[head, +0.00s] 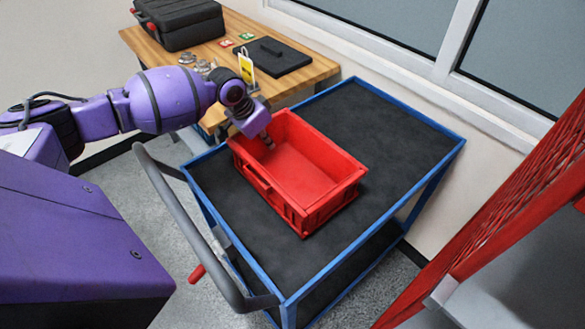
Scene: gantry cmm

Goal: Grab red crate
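The red crate (305,172) is open-topped and looks empty. It stands upright on the black top of a blue-framed cart (390,150). My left gripper (267,141) is at the crate's far left corner, with its fingertips over or just inside the rim. The fingers are small and partly hidden by the wrist, so I cannot tell whether they are open or shut, or whether they touch the crate wall. My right gripper is not in view.
A wooden table (225,55) behind holds a black case (180,20), a flat black item (272,56) and small metal parts. The cart's grey handle (190,235) is at the near left. A red mesh structure (515,200) stands at right. The cart top is clear around the crate.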

